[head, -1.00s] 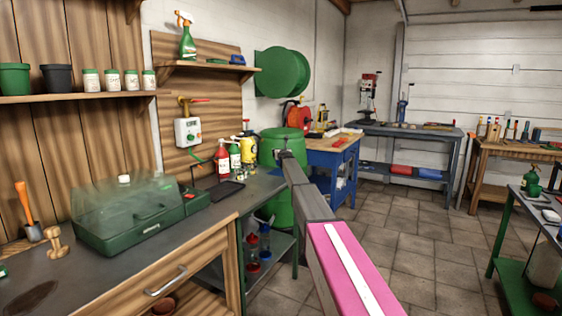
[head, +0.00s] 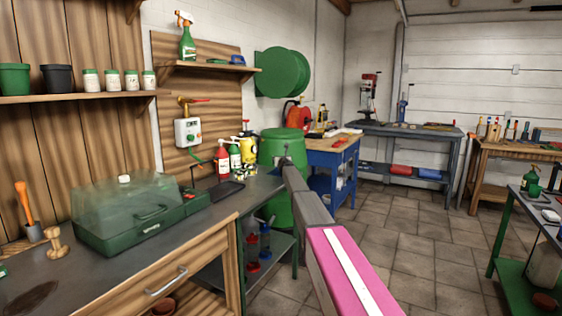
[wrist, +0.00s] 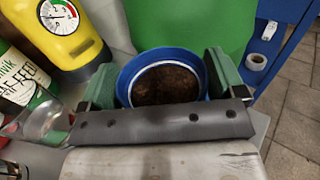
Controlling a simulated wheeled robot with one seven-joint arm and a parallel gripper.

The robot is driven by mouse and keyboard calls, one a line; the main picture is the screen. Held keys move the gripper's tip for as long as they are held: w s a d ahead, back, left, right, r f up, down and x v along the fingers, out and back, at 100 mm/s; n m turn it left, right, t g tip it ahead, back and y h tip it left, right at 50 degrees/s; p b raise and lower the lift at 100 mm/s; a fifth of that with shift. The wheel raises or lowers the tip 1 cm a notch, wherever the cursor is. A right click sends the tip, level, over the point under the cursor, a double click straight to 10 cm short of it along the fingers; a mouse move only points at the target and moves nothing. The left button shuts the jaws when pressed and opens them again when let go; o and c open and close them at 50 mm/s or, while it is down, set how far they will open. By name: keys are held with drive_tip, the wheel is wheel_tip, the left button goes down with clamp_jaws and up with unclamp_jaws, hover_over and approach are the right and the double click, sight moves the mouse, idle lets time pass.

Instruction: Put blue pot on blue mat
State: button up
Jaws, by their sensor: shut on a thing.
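The blue pot (wrist: 187,55) is in the wrist view, round and blue-rimmed with a white inner ring and dark brown soil inside. My gripper (wrist: 162,78) has its green fingers on either side of the pot and is shut on it. The pot looks upright, seen from above. In the head view my arm reaches toward the green barrel, and the pot cannot be made out there. I cannot make out a blue mat in either view.
A green propagator case (head: 140,215) and a dark tray (head: 224,190) are on the left bench.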

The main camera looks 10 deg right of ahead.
drive_tip(key=shift+f, duration=0.15)
drive_tip(key=o, duration=0.7)
drive_tip(key=shift+f, duration=0.1)
drive_tip(key=shift+o, duration=0.2)
drive_tip(key=s, duration=1.2)
drive_tip(key=shift+d, duration=0.25)
